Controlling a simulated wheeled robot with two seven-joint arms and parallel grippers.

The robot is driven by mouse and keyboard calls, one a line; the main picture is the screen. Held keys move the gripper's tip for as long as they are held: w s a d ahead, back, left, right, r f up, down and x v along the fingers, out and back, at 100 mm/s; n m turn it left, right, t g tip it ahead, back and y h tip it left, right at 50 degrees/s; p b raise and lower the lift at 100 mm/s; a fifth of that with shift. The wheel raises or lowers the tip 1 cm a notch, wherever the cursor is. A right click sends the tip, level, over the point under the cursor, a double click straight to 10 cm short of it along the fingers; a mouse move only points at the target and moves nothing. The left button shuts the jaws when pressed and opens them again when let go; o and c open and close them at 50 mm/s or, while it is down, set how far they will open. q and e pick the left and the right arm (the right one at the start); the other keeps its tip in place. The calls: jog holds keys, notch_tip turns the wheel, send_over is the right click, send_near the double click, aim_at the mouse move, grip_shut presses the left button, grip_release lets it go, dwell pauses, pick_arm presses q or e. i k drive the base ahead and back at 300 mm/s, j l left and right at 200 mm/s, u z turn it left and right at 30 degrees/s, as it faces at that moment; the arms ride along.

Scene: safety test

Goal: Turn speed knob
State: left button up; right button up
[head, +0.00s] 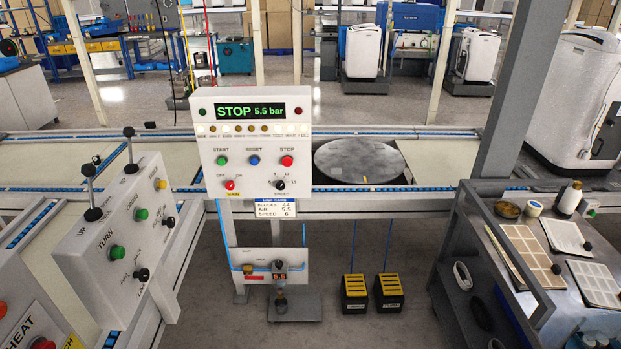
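The speed knob (280,185) is a small black dial at the lower right of the white control panel (213,150). The panel's green display (250,111) reads "STOP 5.5 bar". A red knob (229,185) sits at its lower left. Green start (222,160), blue reset (254,160) and red stop (287,161) buttons are in a row above. A small sign (275,207) below the panel shows a "SPEED" line reading 6. Neither of my grippers is in view.
A tilted grey "TURN" box (85,245) with levers and buttons stands at the left. A round metal plate (359,160) lies in the conveyor behind the panel. Two yellow-black pedals (388,291) are on the floor.

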aim_at(281, 185)
jog(key=i+l+z, duration=0.15)
jog(key=i+l, duration=0.2)
jog(key=i, duration=0.15)
jog(key=i+l+z, duration=0.15)
jog(key=i+l, duration=0.15)
jog(key=i, duration=0.15)
